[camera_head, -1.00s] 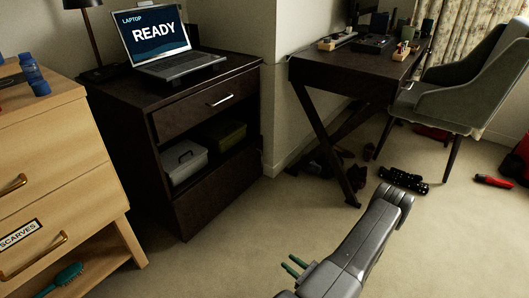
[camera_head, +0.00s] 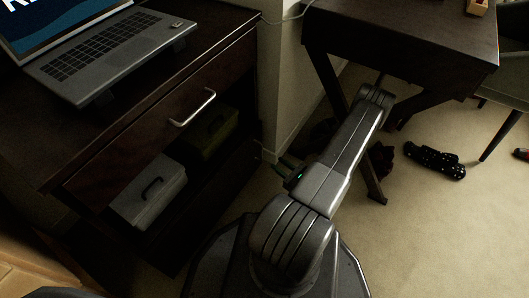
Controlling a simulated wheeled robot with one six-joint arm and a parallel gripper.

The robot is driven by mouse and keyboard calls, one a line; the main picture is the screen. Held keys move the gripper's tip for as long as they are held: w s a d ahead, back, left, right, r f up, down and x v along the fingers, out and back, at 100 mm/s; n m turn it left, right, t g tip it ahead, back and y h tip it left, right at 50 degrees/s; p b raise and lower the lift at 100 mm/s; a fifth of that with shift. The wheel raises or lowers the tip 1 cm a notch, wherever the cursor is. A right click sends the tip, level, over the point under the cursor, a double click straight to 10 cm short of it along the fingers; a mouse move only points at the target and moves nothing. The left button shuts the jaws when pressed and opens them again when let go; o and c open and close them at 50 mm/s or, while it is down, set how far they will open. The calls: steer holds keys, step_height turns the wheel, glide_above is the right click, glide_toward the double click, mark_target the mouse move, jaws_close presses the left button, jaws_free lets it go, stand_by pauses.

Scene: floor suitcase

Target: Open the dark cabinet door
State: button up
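The dark cabinet (camera_head: 115,160) stands at the left. Its upper front panel carries a silver bar handle (camera_head: 193,108) and looks closed. Below it is an open compartment holding a grey box (camera_head: 148,192) and an olive-green box (camera_head: 208,133). A dark lower panel (camera_head: 212,215) sits beneath the compartment, and its lower part is hard to make out in shadow. I cannot tell which panel is the door.
A laptop (camera_head: 105,55) rests on the cabinet top. A dark desk (camera_head: 410,38) with crossed legs stands at the right, close behind my arm. A black object (camera_head: 435,162) lies on the carpet there. A light wood unit (camera_head: 30,268) shows at the lower left.

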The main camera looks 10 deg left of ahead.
steer(key=b+x, duration=0.2)
steer(key=x, duration=0.7)
steer(key=shift+w, duration=0.3)
jaws_close()
steer(key=shift+d, duration=0.1)
